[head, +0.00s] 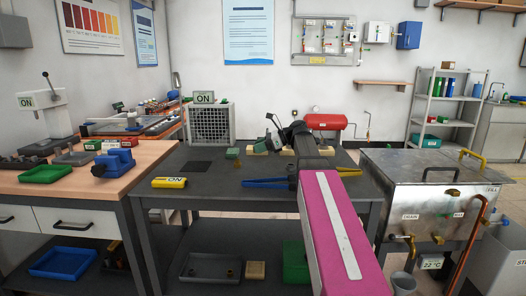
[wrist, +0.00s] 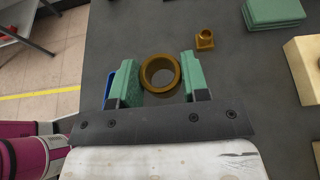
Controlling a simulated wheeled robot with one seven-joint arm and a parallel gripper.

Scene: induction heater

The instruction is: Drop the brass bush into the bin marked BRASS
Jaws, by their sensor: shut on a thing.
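The brass bush (wrist: 146,75) is a thick brass-coloured ring between the green jaw pads of my gripper (wrist: 159,72) in the wrist view. My gripper is shut on it, with a pad at either side and the round opening facing the camera. In the head view my gripper (head: 270,138) is over the back of the dark table, and the bush cannot be made out there. No bin with a readable BRASS mark shows in either view.
A small brass-coloured fitting (wrist: 204,40) lies on the dark table (head: 215,196). A dark tray (head: 211,269) and green bin (head: 294,262) stand on the lower shelf. A metal tank (head: 415,185) stands right.

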